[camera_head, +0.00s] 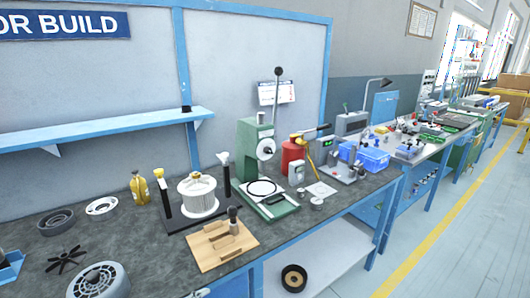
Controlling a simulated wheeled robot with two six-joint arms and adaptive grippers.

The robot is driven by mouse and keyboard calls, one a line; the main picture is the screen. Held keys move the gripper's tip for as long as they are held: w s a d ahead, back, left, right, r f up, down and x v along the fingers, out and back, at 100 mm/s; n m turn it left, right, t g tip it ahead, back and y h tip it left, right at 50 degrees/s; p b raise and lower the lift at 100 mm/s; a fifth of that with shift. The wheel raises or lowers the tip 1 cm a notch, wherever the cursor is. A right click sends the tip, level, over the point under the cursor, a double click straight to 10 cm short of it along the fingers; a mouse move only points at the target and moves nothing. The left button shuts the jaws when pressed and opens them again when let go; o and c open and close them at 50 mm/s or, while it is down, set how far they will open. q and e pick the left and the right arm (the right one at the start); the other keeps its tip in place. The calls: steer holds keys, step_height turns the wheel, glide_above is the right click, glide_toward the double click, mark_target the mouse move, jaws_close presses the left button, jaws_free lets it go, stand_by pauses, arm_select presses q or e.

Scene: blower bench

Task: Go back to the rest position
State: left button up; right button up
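Neither of my grippers can be made out in the head view. The task names no object. The bench (150,232) holds a white ribbed cylinder (198,195) on a black base between two upright posts. A green press (256,150) with a tall lever stands to its right. A wooden board (222,246) lies at the bench's front edge with a dark-handled brush or tool on it. A small pale piece shows at the bottom edge, too cut off to identify.
At left lie a black fan wheel (66,260), a grey motor housing (99,281), a dark ring (55,222) and a white ring (102,208). A yellow bottle (139,187) stands behind. Blue bins (372,159) are farther right. A blue shelf (100,131) overhangs the back. Floor at right is clear.

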arm_select(q)
steer(key=s+a+f+m+g+y, duration=0.8)
steer(key=s+a+f+m+y, duration=0.3)
steer(key=m, duration=0.8)
step_height(320, 180, down, 21)
steer(key=s+a+g+p, duration=0.1)
steer(key=a+p, duration=0.1)
steer(key=p, duration=0.3)
steer(key=s+f+p, duration=0.2)
steer(key=s+f, duration=0.5)
steer(key=s, duration=0.3)
steer(key=s+a+f+g+p, duration=0.1)
steer(key=s+f+p, duration=0.1)
steer(key=s+f, duration=0.5)
steer(key=s, duration=0.3)
steer(key=shift+n+g+h, duration=0.3)
steer(key=shift+n, duration=0.1)
arm_select(e)
step_height(320, 180, up, 9)
steer(key=s, duration=0.1)
steer(key=shift+s+a, duration=0.3)
steer(key=shift+s, duration=0.1)
